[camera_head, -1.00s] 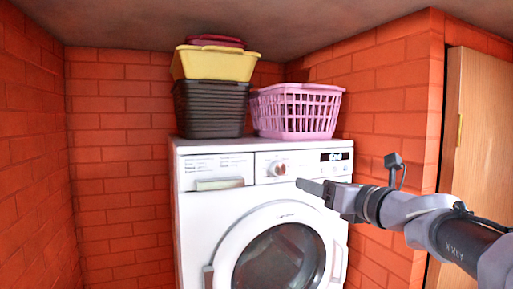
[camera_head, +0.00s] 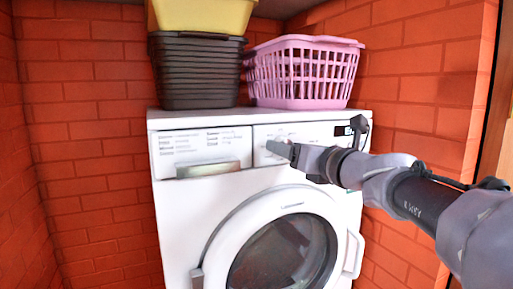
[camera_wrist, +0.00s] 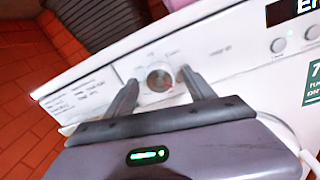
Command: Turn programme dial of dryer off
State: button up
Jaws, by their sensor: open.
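The white dryer (camera_head: 178,215) stands against the brick wall with its round door closed. Its programme dial (camera_wrist: 160,78) is a round silver knob on the control panel, seen in the wrist view between my two fingers. My gripper (camera_wrist: 158,76) is open, with one finger to each side of the dial in that view. I cannot tell whether either finger touches it. In the head view my gripper (camera_head: 284,150) is in front of the panel and covers most of the dial.
A dark display (camera_wrist: 290,10) and small round buttons (camera_wrist: 278,45) are right of the dial. A drawer handle (camera_head: 207,169) is left of it. A pink basket (camera_head: 303,75) and stacked dark baskets (camera_head: 197,72) under a yellow one (camera_head: 200,15) stand on top. Brick walls flank the dryer.

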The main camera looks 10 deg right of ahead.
jog(key=shift+s, duration=0.1)
jog(key=shift+c, duration=1.1)
jog(key=c, duration=1.1)
jog(key=shift+c, duration=0.2)
jog(key=shift+n, duration=0.3)
jog(key=shift+a+r+n+h+b, duration=0.1)
jog(key=shift+n+h+b, duration=0.45)
jog(key=shift+n+b, duration=4.5)
jog(key=shift+r+n+h+b, duration=0.1)
jog(key=shift+n+h+b, duration=0.45)
jog(key=shift+n+b, duration=4.45)
jog(key=n+p, duration=0.4)
jog(key=n, duration=0.1)
